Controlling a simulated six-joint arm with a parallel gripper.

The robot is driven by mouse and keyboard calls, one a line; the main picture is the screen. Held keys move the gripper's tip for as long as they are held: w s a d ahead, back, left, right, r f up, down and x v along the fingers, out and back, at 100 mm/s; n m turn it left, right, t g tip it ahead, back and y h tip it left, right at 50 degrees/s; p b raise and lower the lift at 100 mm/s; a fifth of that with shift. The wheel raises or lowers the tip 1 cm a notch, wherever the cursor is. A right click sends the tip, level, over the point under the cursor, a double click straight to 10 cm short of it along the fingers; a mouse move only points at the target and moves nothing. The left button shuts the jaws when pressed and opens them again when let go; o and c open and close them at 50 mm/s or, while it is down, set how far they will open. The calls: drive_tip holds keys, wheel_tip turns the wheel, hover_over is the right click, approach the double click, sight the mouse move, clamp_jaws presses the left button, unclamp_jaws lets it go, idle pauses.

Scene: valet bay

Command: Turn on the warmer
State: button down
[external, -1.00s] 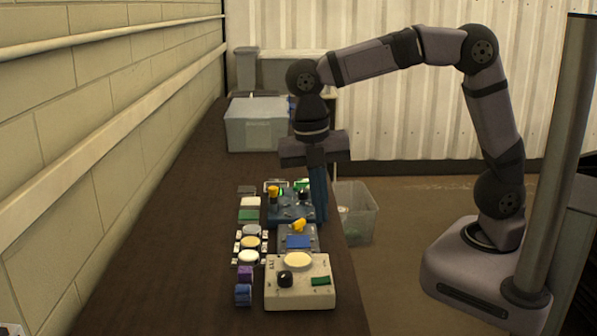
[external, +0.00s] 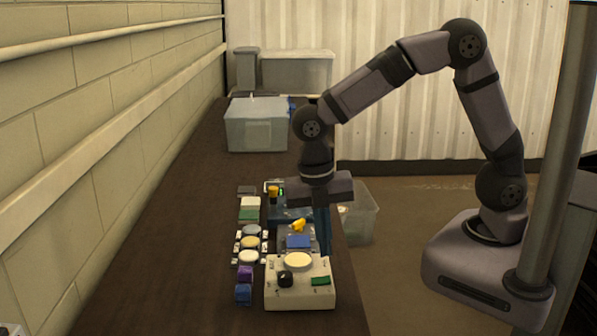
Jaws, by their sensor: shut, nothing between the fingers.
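A cream box (external: 302,302) stands near the front of the dark bench. It has a pale round plate (external: 298,260), a black knob (external: 285,279) and a green switch (external: 320,281). No readable label shows which unit is the warmer. Behind it is a grey unit with a blue square (external: 298,242) and a yellow handle (external: 298,225). A dark blue unit (external: 277,214) farther back is partly hidden by my gripper. My gripper (external: 324,252) is shut and empty, pointing down by the cream box's back right corner. I cannot tell if it touches the box.
Left of the units is a row of small items: a white and green pair (external: 250,209), several round pads (external: 250,242), a purple block (external: 245,273) and a blue block (external: 243,293). A grey bin (external: 257,128) stands at the back. The bench's left side is clear.

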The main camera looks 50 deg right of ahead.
sight(323, 279)
drive_tip(key=shift+s+d+f+p, duration=0.15)
drive_tip(key=shift+f+p, duration=0.25)
drive_tip(key=shift+f, duration=1.05)
drive_tip(key=shift+s+d+f+p, duration=0.15)
drive_tip(key=shift+f+p, duration=0.25)
drive_tip(key=shift+f, duration=1.05)
drive_tip(key=shift+f, duration=0.2)
drive_tip(key=shift+a+r, duration=0.1)
drive_tip(key=shift+w+a+r+p, duration=0.1)
drive_tip(key=shift+w+a+p, duration=0.25)
drive_tip(key=shift+w+a, duration=0.15)
drive_tip(key=shift+r, duration=0.1)
